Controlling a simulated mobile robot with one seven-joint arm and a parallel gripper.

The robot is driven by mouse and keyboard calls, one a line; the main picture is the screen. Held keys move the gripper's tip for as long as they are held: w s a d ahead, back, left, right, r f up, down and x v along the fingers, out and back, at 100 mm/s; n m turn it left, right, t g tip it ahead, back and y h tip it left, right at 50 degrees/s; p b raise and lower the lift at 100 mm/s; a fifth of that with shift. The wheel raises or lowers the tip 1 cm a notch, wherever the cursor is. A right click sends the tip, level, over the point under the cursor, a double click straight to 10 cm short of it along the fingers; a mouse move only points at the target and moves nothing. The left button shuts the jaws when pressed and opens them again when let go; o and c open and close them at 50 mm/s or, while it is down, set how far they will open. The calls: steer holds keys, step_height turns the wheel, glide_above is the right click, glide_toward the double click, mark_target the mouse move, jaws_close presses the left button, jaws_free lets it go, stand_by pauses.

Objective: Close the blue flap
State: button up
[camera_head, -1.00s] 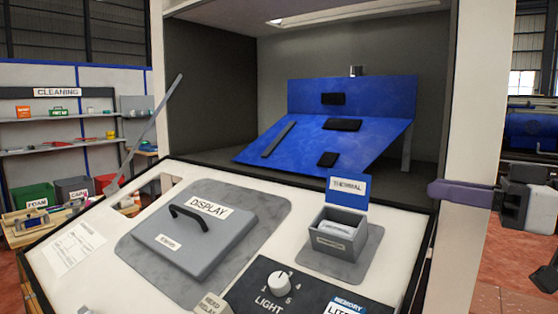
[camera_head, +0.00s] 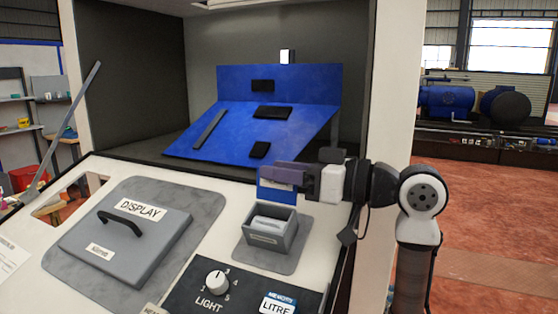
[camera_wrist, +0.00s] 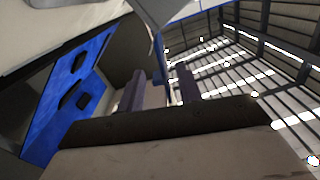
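The small blue flap (camera_head: 276,197) with a white label stands raised at the back edge of an open grey box (camera_head: 268,234) on the white panel. My gripper (camera_head: 268,172) has its purple fingers across the top of this flap in the head view and hides part of its label; I cannot tell whether they touch it. In the wrist view my gripper (camera_wrist: 163,88) has its two fingers apart, with a narrow blue strip, possibly the flap's edge, in the gap. A white labelled piece (camera_head: 268,224) lies inside the box.
A large blue sloped panel (camera_head: 235,128) with black blocks stands in the recess behind. The grey DISPLAY lid (camera_head: 120,240) with a black handle lies to the left. The LIGHT knob (camera_head: 216,281) is in front. A light pillar (camera_head: 393,110) rises behind my arm.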

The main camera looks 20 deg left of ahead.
steer(key=shift+a, duration=0.45)
steer(key=shift+c, duration=0.2)
jaws_close()
